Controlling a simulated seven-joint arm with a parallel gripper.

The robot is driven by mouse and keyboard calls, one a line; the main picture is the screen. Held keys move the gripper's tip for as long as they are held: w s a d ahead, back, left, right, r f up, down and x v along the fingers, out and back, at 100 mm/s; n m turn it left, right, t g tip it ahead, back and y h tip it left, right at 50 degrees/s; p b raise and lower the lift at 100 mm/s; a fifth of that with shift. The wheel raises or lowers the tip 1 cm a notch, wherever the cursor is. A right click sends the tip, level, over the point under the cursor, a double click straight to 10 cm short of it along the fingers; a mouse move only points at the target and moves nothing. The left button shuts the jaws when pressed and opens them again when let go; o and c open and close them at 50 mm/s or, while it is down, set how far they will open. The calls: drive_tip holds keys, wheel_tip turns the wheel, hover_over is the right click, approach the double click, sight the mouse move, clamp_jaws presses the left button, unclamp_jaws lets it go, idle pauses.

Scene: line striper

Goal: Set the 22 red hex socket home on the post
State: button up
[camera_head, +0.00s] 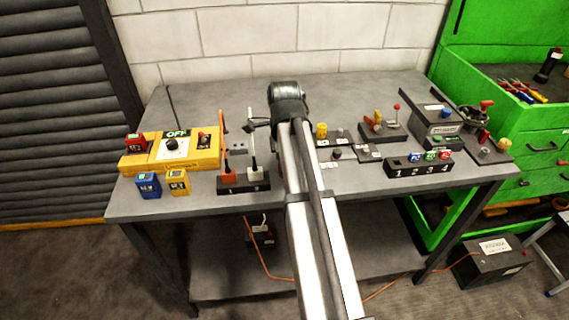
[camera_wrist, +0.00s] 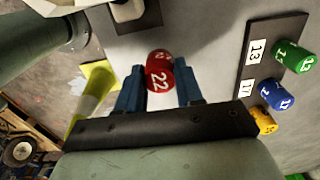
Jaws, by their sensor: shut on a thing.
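My gripper (camera_wrist: 158,84) shows in the wrist view with its two blue fingers around a red socket (camera_wrist: 158,70). The socket has a white 22 on its side and is held between the fingers, over a pale grey surface. In the camera_head view my arm hides the gripper and the held socket. I cannot pick out the empty post in either view.
In the wrist view a dark rack (camera_wrist: 269,62) with labels 13 and 17 stands right of my gripper, beside a green socket (camera_wrist: 293,56), a blue socket (camera_wrist: 276,95) and a yellow one (camera_wrist: 263,122). A yellow switch box (camera_head: 185,152) stands left on the bench (camera_head: 200,104).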

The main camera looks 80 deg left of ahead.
drive_tip(key=shift+r, duration=1.55)
drive_tip(key=w+m, duration=0.1)
drive_tip(key=w, duration=0.6)
wheel_tip(320, 180, up, 6)
drive_tip(key=f+n, duration=0.1)
hover_over(340, 129)
drive_tip(key=shift+r, duration=0.2)
drive_tip(key=shift+f, duration=0.1)
drive_tip(key=shift+f, duration=2.75)
drive_tip(key=shift+f, duration=1.7)
